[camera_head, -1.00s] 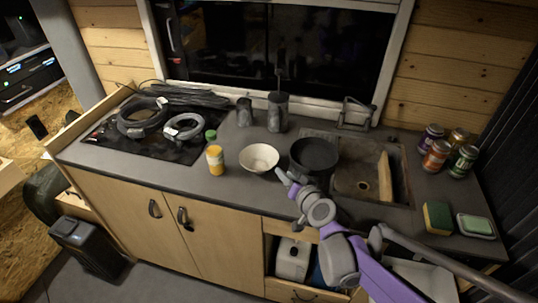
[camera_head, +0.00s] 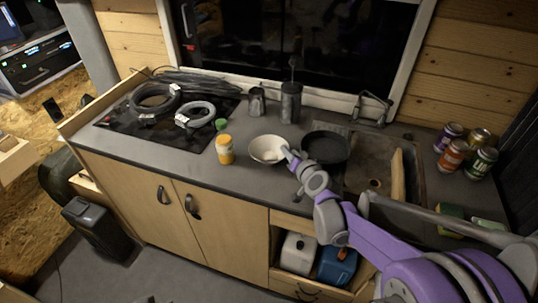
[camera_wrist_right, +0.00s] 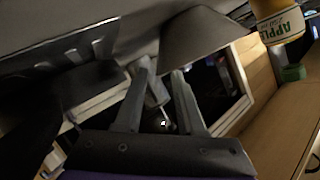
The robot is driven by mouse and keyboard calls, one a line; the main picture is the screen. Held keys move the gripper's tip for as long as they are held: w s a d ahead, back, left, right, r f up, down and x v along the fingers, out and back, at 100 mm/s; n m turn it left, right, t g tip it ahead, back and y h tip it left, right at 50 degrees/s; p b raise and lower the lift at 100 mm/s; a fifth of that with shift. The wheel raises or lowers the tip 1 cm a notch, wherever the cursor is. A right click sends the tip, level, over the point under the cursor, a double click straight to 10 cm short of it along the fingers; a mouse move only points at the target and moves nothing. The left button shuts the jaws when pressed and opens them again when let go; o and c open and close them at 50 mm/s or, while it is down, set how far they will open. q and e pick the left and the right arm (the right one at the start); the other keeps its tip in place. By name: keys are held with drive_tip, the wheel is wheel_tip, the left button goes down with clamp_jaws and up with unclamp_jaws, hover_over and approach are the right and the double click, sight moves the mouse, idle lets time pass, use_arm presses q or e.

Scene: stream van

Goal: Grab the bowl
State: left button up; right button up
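The bowl (camera_head: 262,147), pale and round, stands upright and empty on the grey counter. My right gripper (camera_head: 287,152) reaches up from the lower right, with its tip at the bowl's right rim, overlapping it in view. In the right wrist view, the two fingers (camera_wrist_right: 161,72) are apart. The bowl's dark grey side (camera_wrist_right: 205,38) shows just beyond their tips, upside down. I cannot tell whether the fingers touch the rim. My left gripper is not in view.
A black pan (camera_head: 326,148) stands close right of the bowl, beside the sink (camera_head: 377,177). A yellow bottle (camera_head: 225,152) stands to its left; its label also shows in the wrist view (camera_wrist_right: 280,24). Cans (camera_head: 452,156) stand far right, cable coils (camera_head: 195,114) left.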

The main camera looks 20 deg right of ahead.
drive_tip(key=x, duration=0.2)
drive_tip(key=shift+w+f, duration=0.15)
drive_tip(key=shift+w, duration=0.15)
clamp_jaws()
idle(1.2)
